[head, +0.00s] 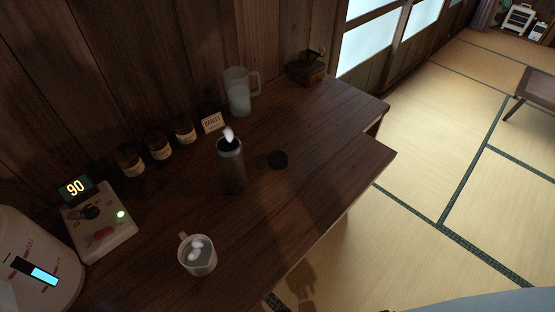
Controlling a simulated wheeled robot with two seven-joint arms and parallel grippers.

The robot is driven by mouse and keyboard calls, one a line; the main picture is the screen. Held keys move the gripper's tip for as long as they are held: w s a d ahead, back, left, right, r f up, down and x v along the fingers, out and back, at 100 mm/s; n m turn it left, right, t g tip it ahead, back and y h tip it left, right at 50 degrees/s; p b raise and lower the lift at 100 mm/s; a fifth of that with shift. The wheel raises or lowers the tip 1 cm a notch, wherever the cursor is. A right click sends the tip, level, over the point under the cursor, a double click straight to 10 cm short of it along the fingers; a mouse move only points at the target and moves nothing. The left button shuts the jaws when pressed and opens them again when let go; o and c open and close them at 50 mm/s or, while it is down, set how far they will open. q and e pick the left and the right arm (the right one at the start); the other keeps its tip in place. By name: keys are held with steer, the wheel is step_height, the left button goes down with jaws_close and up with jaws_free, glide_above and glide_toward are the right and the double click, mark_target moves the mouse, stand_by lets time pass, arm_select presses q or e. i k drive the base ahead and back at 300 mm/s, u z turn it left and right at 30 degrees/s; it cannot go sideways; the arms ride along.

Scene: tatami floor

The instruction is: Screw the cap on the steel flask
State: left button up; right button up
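The steel flask (232,168) stands upright and open on the dark wooden counter in the head view, with a pale wisp of steam above its mouth. A round black cap (278,159) lies on the counter just to the right of the flask, apart from it. Neither of my grippers is in view.
A mug (198,259) with steam stands in front of the flask. A glass pitcher (239,93), several small jars (160,146), a small card (211,122) and a wooden grinder (306,69) stand along the wall. A control box (101,226) and white kettle-like appliance (30,265) are left.

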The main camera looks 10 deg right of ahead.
mark_target(228, 149)
steer(key=u, duration=2.2)
steer(key=k, duration=0.6)
steer(key=z, duration=1.3)
